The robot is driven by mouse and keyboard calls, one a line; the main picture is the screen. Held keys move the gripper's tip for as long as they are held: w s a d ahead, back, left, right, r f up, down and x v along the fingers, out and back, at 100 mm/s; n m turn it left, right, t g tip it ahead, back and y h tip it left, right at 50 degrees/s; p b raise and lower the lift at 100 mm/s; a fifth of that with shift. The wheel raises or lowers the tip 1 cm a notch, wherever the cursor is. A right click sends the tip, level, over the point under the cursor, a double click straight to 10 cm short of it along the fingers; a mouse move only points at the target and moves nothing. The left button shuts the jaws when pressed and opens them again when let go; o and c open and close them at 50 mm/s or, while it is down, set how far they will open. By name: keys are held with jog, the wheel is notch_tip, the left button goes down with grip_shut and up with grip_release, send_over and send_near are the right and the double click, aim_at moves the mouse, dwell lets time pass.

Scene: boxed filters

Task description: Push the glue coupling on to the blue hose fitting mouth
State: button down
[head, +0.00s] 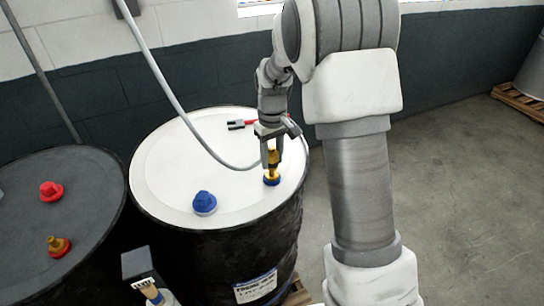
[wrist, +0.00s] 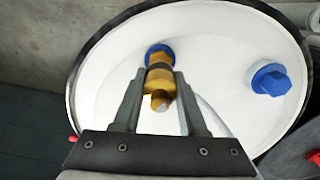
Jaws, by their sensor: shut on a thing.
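My gripper (head: 272,163) is shut on the brass glue coupling (head: 272,157) and points down over the white-topped drum. In the wrist view the coupling (wrist: 159,82) sits between the two fingers (wrist: 160,76). The blue hose fitting mouth (head: 271,182) is on the drum lid directly below the coupling. It also shows in the wrist view (wrist: 158,49), just beyond the coupling and in line with it. The brass meets the blue in both views, but I cannot tell how far it is seated. A grey hose (head: 181,105) curves down to the gripper; its end is hidden.
A blue cap (head: 204,202) stands on the white drum lid (head: 165,160), left of the fitting. A red and black item (head: 238,124) lies behind. The dark drum (head: 95,195) at left carries a red cap (head: 51,191) and a red fitting with brass (head: 59,246).

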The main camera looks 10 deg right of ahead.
aim_at(272, 166)
jog(key=shift+f+b, duration=1.1)
jog(key=shift+f, duration=0.6)
jog(key=shift+c, duration=1.9)
grip_release()
notch_tip(272, 166, up, 18)
jog(key=shift+f, duration=0.25)
jog(key=shift+s, duration=0.1)
